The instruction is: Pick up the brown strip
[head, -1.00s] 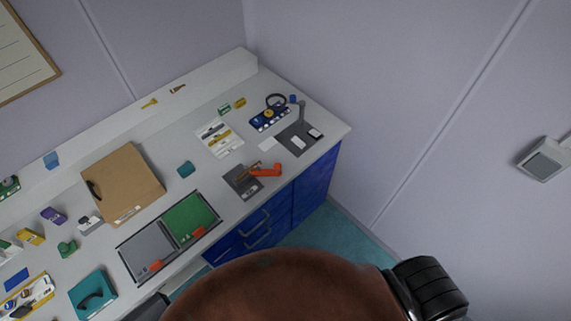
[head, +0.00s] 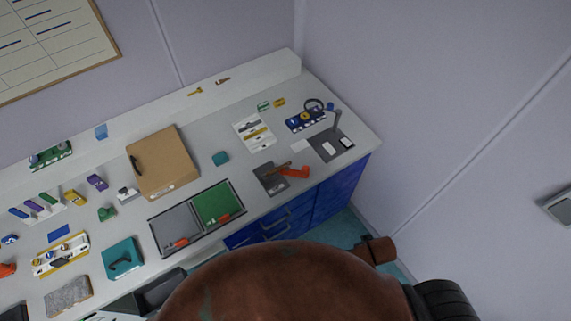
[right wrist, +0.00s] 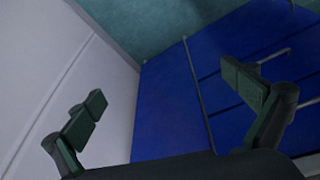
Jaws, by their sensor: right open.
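A small thin brown piece (head: 279,168) lies across a dark grey plate (head: 268,183) near the front edge of the bench, next to an orange handle (head: 295,172). It looks like the brown strip, but it is too small to be sure. My right gripper (right wrist: 165,88) is open and empty in the right wrist view, with its two fingers wide apart. It faces blue cabinet fronts and the floor; no strip shows between the fingers. My left gripper is not in view.
A cardboard-coloured box (head: 189,184) is further left. Blue cabinets (head: 343,190) stand below the bench, with a wall to the right.

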